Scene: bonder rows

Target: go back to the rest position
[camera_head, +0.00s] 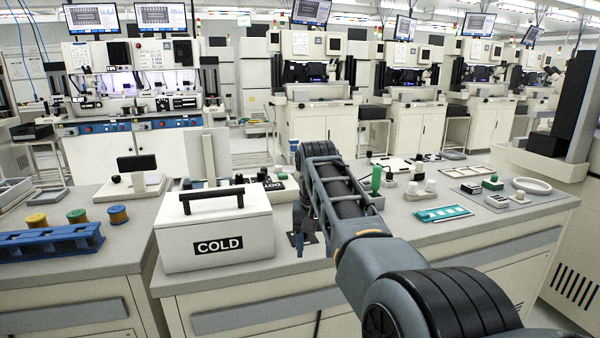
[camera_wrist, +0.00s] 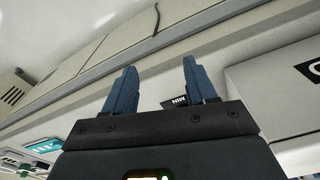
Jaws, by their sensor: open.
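My gripper (camera_head: 302,243) hangs at the front edge of the counter, just right of the white box marked COLD (camera_head: 215,232). In the wrist view my gripper (camera_wrist: 159,72) shows two blue fingers spread apart with nothing held between them. The white box (camera_wrist: 285,95) is at the right in that view, apart from the fingers. My arm reaches from the lower right of the head view across the counter and hides part of it.
A white ring dish (camera_head: 532,186) is farther right. Machines line the back.

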